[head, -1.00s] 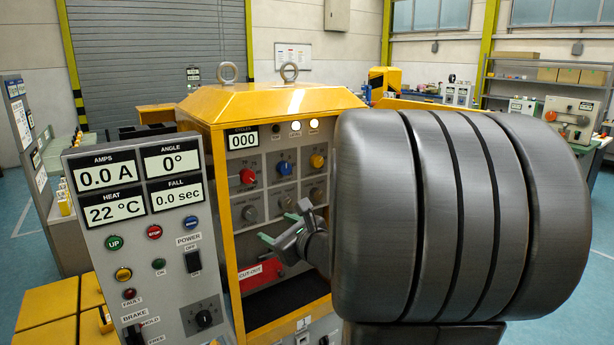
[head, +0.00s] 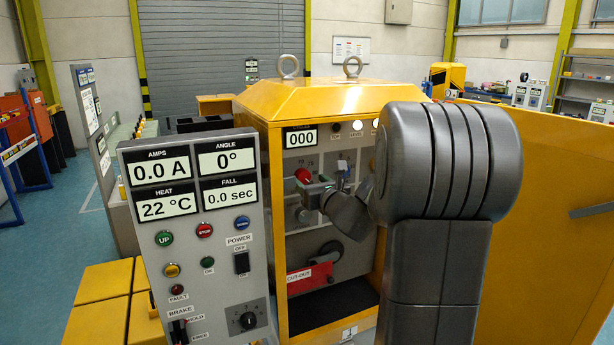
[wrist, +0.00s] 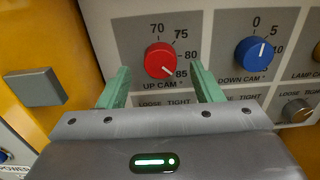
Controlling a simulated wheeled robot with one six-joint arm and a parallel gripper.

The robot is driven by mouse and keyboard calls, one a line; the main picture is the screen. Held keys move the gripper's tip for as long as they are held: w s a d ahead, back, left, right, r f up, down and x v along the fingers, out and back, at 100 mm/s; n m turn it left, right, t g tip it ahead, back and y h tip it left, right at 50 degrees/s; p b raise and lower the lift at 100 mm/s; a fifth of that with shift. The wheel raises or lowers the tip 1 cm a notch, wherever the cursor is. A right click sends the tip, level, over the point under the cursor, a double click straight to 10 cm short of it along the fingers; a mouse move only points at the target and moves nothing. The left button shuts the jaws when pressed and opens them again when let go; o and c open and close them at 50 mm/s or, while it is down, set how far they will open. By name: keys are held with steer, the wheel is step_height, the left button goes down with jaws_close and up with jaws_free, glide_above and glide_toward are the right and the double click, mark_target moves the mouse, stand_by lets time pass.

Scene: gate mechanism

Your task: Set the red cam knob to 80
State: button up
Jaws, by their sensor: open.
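The red cam knob (wrist: 159,59) is on the grey panel in the wrist view, above the label UP CAM. Its scale reads 70, 75, 80 and 85, and its white mark points down and right, close to 85. In the head view the red knob (head: 303,175) shows just above my gripper (head: 318,190). In the wrist view my gripper (wrist: 161,68) is open, with one green finger on each side of the red knob and a gap on both sides. I cannot tell how far the fingertips are from the panel.
A blue DOWN CAM knob (wrist: 254,53) is right of the red one, near the right finger. A metal knob (wrist: 297,111) sits lower right. The yellow cabinet frame (wrist: 40,50) is at the left.

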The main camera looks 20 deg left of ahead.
mark_target(305, 177)
steer(key=shift+x, duration=1.7)
steer(key=c, duration=0.9)
steer(key=shift+c, duration=0.2)
